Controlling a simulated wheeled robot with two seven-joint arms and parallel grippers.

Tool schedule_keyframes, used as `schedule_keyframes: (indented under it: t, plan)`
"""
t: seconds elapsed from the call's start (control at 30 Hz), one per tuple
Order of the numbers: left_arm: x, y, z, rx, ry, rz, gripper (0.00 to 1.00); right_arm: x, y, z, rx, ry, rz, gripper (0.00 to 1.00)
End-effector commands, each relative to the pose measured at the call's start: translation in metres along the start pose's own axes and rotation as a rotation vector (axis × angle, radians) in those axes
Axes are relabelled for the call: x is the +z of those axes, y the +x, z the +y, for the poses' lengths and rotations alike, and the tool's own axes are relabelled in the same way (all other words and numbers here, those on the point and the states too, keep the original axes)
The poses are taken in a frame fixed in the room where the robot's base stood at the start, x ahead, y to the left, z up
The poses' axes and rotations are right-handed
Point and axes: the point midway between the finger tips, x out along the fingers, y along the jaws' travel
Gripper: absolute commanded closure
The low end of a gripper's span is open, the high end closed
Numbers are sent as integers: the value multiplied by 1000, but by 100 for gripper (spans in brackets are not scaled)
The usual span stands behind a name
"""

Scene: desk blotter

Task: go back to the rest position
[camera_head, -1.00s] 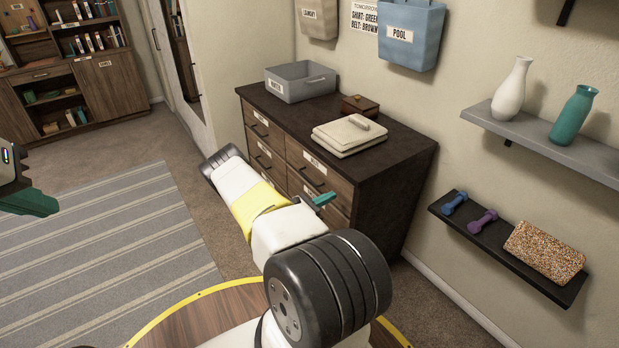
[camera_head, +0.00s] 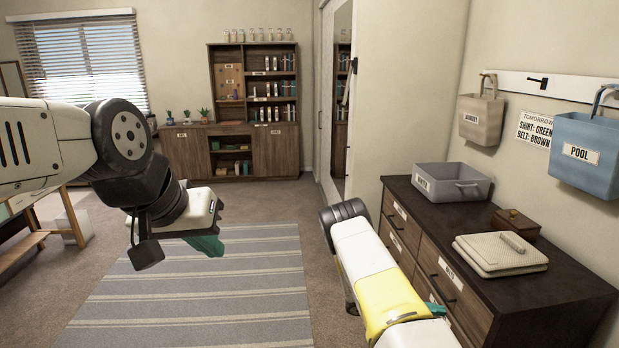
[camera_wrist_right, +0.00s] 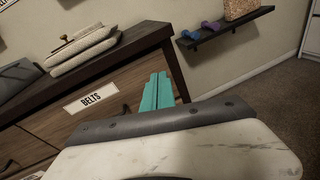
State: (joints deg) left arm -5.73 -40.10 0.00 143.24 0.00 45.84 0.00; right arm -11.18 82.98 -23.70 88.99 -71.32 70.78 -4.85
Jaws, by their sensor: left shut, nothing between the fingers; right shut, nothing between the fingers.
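My left gripper (camera_head: 207,245) hangs over the striped rug at left centre in the head view. Its teal fingers are closed together and hold nothing. My right arm, white with a yellow band, comes up from the bottom beside the dresser's drawer fronts. The teal tip of my right gripper (camera_head: 437,311) just shows past the arm, in front of the drawers. In the right wrist view my right gripper (camera_wrist_right: 157,92) shows its two teal fingers side by side, shut and empty, near the drawer labelled BELTS.
The dark dresser (camera_head: 545,298) stands at right, with a grey bin (camera_head: 440,184), folded cloth (camera_head: 490,258) and wooden box (camera_head: 516,225) on top. A wall shelf (camera_wrist_right: 225,33) shows beyond it. The rug (camera_head: 200,305) is clear. A bookcase (camera_head: 290,150) stands at the back.

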Motion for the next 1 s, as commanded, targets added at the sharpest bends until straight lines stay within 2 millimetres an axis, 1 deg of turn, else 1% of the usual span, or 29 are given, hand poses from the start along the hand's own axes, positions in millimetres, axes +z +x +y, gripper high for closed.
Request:
schedule_keyframes:
  t: [0.03,0.1,0.27,0.3,0.47,0.6,0.77,1.0]
  plan:
    - [0,0,0,0,0,0,100,22,-6,3,-57,61,46,100]
    - [0,0,0,0,0,0,100,44,-15,1,-132,131,108,100]
    - [0,0,0,0,0,0,100,93,-40,-6,-288,288,259,100]
    - [0,0,0,0,0,0,100,105,-48,-8,-324,327,298,100]
    - [0,0,0,0,0,0,100,152,-80,-20,-458,478,461,100]
    - [0,0,0,0,0,0,100,193,-110,-32,-560,604,610,100]
    - [0,0,0,0,0,0,100,240,-146,-50,-661,739,784,100]
    - [0,0,0,0,0,0,100,306,-200,-85,-782,929,1052,100]
